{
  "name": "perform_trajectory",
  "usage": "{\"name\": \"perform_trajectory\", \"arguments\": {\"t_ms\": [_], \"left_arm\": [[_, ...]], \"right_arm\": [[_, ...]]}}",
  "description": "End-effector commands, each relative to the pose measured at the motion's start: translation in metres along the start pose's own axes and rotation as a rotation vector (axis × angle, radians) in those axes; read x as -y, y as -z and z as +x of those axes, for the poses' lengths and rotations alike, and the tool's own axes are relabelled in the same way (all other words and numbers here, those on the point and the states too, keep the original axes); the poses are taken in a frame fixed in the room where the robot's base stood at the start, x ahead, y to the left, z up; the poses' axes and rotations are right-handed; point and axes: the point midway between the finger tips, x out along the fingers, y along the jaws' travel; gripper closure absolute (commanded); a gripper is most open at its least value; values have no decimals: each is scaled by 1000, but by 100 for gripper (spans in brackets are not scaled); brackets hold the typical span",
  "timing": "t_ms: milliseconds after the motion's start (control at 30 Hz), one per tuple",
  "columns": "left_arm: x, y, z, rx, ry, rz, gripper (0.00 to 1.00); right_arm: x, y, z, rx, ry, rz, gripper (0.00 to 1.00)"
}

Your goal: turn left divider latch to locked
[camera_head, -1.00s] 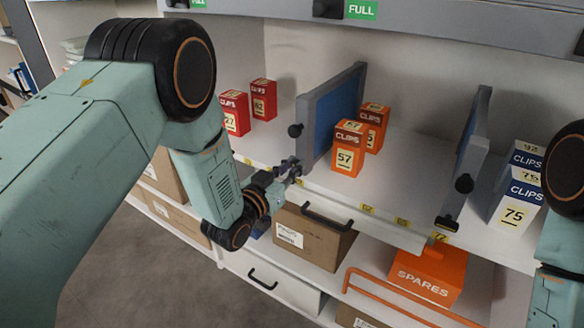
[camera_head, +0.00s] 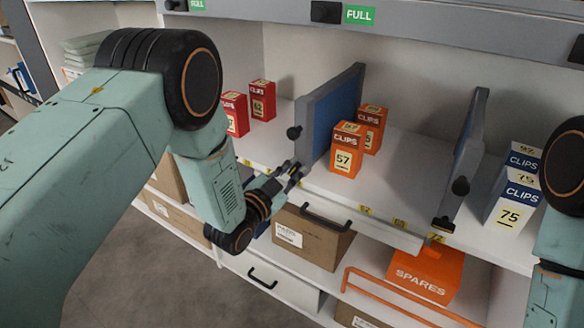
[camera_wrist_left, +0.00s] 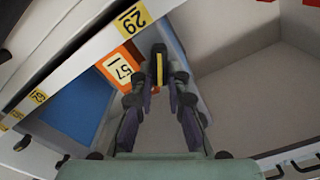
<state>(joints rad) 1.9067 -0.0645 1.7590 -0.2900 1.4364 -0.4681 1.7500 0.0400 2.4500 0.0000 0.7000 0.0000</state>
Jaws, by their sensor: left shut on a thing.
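The left divider (camera_head: 333,110) is a grey-framed blue panel standing on the shelf, with a black knob on its front edge. My left gripper (camera_head: 293,170) is at the foot of its front edge, by the shelf's lip. In the left wrist view my left gripper (camera_wrist_left: 159,82) is shut on the left divider latch (camera_wrist_left: 159,66), a dark lever with a yellow stripe between the fingertips. In the head view the fingers mostly cover this latch, so its exact angle is hard to tell. My right gripper is out of view; only part of my right arm shows at the right edge.
Orange clips boxes (camera_head: 345,150) stand just right of the left divider, red boxes (camera_head: 262,100) to its left. The right divider (camera_head: 466,150) has its own black latch (camera_head: 443,224). A brown carton (camera_head: 310,238) and an orange spares box (camera_head: 420,272) sit below.

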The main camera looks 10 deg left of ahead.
Motion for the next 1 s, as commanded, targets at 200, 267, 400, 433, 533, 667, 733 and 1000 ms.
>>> {"name": "perform_trajectory", "arguments": {"t_ms": [200, 267, 400, 433, 533, 667, 733, 1000], "left_arm": [[-3, -1, 0, 3, -2, 206, 100], [-4, -1, 0, 2, -2, 262, 100], [-5, -2, 0, 2, -3, 396, 100], [-6, -2, 0, 2, -3, 424, 100], [-7, -2, 0, 2, -3, 519, 100], [-8, -3, 0, 2, -3, 639, 100], [-8, -4, 0, 2, -3, 700, 100], [-10, -5, 0, 2, -2, 899, 100]], "right_arm": [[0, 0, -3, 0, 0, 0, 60], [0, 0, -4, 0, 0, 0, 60], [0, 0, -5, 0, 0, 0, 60], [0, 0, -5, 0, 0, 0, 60], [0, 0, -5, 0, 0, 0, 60], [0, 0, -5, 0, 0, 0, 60], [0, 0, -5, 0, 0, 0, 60], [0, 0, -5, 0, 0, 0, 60]]}}
